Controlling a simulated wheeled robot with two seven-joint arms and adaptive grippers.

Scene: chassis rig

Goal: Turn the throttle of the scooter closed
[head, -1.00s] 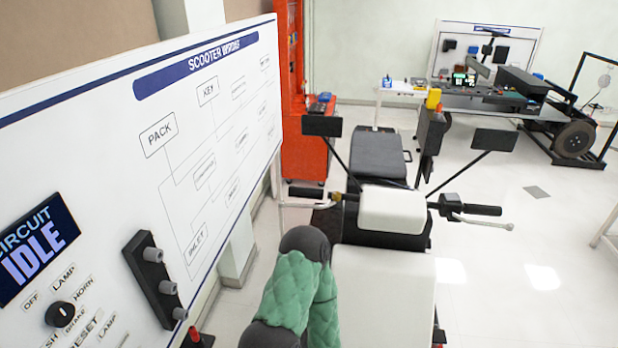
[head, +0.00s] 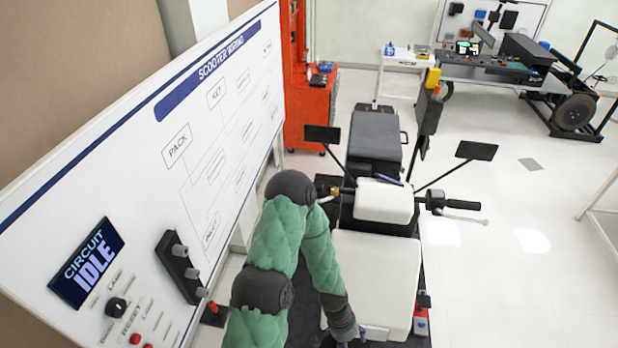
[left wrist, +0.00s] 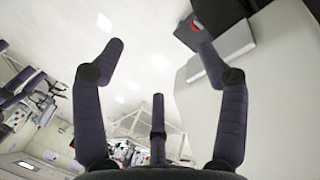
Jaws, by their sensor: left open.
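The scooter's handlebar runs across the middle of the head view over a white body panel (head: 384,201). Its right end carries a black grip (head: 463,205) with a pale lever beneath; I cannot tell its throttle setting. The left grip is hidden behind my green left arm. That arm bends down to the bottom edge, beside the larger white panel (head: 375,270), well away from the right grip. My left gripper (left wrist: 159,50) is open and empty in the left wrist view, its dark fingers spread with a pale panel edge at right. My right gripper is not in view.
A white wiring board (head: 215,150) stands on the left; its display (head: 87,262) reads CIRCUIT IDLE. Two mirrors (head: 322,134) (head: 477,151) stick out on stalks. The floor right of the scooter is clear.

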